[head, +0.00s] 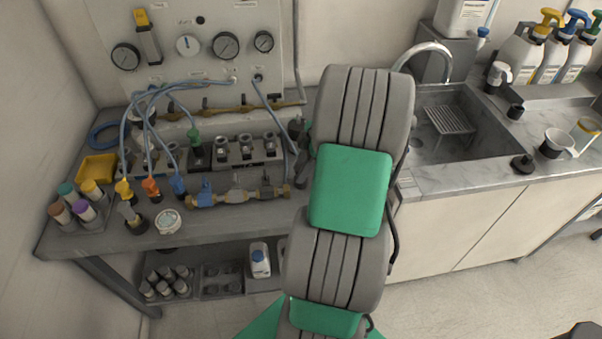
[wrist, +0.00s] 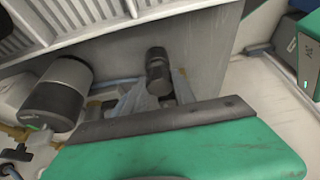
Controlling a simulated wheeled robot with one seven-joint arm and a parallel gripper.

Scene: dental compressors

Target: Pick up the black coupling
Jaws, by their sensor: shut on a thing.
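The black coupling (wrist: 157,72) is a short dark cylinder with a ribbed middle, in the upper middle of the wrist view. My gripper (wrist: 158,84) has its pale grey fingers on either side of it and is shut on it. The coupling's lower end is hidden behind the fingers and the green part of my arm. In the head view my own grey and green arm covers the gripper, and I cannot make out the coupling there with certainty.
The bench (head: 68,240) holds blue hoses, a valve block (head: 245,150), a brass manifold (head: 238,196) and a yellow tray (head: 96,168). A gauge panel (head: 190,75) stands behind. A sink (head: 440,150) is at right. A grey-black cylinder (wrist: 58,92) is left of my gripper.

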